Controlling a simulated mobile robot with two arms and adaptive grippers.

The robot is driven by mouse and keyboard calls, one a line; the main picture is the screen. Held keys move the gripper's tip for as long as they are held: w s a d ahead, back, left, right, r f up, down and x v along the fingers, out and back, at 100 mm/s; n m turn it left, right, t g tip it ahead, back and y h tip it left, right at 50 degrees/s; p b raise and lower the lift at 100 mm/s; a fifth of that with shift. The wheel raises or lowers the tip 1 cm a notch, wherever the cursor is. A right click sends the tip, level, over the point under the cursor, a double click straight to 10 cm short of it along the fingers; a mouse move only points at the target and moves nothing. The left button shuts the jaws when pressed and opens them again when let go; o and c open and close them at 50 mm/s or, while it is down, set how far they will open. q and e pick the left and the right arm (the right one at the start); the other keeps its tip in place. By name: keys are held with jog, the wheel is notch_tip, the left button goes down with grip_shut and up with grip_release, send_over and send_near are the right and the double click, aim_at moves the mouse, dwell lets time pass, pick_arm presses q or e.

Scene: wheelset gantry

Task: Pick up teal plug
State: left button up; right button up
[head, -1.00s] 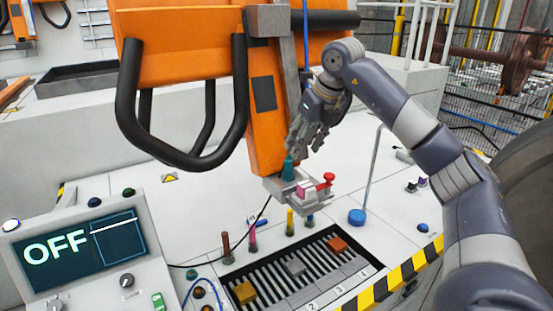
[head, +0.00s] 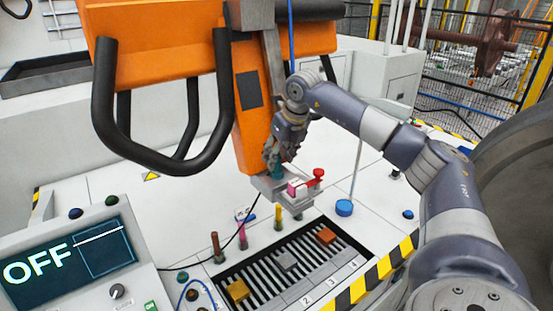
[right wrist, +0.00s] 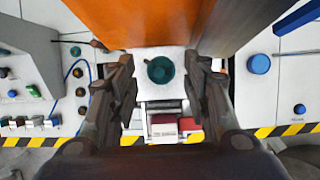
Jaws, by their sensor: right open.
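The teal plug (head: 277,171) stands upright in a grey metal holder (head: 270,186) at the foot of the orange frame. In the right wrist view its round top (right wrist: 160,70) lies between the two fingers, with gaps on both sides. My right gripper (head: 272,157) is open, just above and around the plug's top in the head view. It partly hides the plug there. In the right wrist view its dark fingers (right wrist: 160,84) point forward on either side of the plug. My left gripper is not in view.
The orange frame (head: 252,130) rises close behind the plug. A slotted tray (head: 262,287) with small blocks lies in front. A blue round base with a thin rod (head: 344,208) stands at right.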

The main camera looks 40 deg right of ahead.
jog(key=shift+w+d+f, duration=0.1)
jog(key=shift+w+f, duration=0.15)
jog(key=shift+f, duration=0.45)
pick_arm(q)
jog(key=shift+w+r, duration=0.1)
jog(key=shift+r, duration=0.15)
pick_arm(e)
grip_shut()
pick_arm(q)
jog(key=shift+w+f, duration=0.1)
pick_arm(e)
jog(key=shift+r, duration=0.2)
jog(key=shift+r, duration=0.2)
notch_tip(320, 180, up, 2)
jog(key=shift+w+r+b, duration=0.1)
jog(key=shift+r+b, duration=0.15)
jog(key=shift+b, duration=0.65)
pick_arm(q)
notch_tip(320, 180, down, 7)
jog(key=b, duration=0.5)
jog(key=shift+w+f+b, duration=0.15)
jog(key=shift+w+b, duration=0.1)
jog(key=shift+b, duration=0.05)
pick_arm(e)
jog(key=s+a+r, duration=0.1)
jog(key=s+a, duration=1)
jog(key=a, duration=0.1)
jog(key=shift+r, duration=0.4)
